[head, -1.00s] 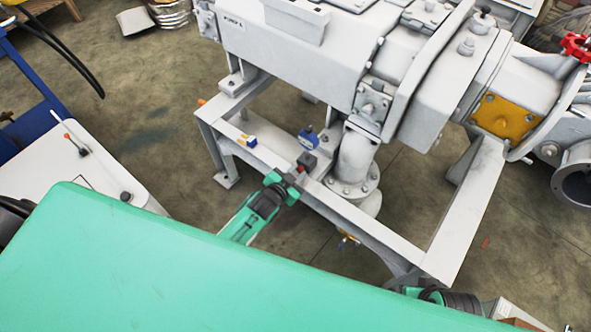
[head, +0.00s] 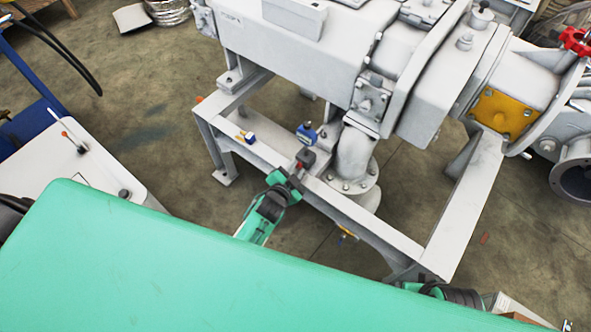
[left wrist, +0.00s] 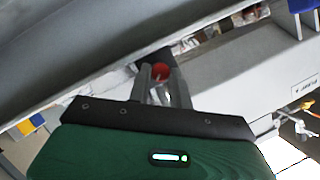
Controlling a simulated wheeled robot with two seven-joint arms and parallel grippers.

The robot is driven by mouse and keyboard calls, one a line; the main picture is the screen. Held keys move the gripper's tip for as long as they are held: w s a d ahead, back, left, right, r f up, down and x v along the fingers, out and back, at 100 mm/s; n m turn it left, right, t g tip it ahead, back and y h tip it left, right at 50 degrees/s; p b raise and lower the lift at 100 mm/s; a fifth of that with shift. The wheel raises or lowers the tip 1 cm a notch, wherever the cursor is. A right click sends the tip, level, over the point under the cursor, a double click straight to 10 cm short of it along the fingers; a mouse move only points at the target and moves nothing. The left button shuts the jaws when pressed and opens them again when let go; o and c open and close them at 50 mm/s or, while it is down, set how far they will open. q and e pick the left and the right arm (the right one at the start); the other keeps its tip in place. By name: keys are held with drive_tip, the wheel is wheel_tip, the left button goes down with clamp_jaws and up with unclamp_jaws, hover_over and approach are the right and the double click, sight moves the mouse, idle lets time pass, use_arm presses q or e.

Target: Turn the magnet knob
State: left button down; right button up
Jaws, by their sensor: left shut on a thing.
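The magnet base with its red part (head: 306,157) sits on the near rail of the grey frame, below the blue dial gauge (head: 307,133). My left gripper (head: 297,176) reaches up to it from the near side. In the left wrist view, a round red knob (left wrist: 160,71) shows between the two grey fingers (left wrist: 158,84), which are closed in on it. The fingers hide part of the knob, so its exact turn angle cannot be told. Part of my right arm's end (head: 432,290) shows at the bottom edge; its fingers cannot be made out.
The grey vacuum machine (head: 290,60) stands on the frame (head: 465,210) above and behind the magnet. A small blue, white and yellow block (head: 246,138) sits on the rail to the left. A pipe flange (head: 353,185) is close on the right. Floor shows within the frame.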

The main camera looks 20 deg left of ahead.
use_arm(q)
drive_tip(key=c, duration=1.3)
unclamp_jaws()
drive_tip(key=shift+o, duration=0.2)
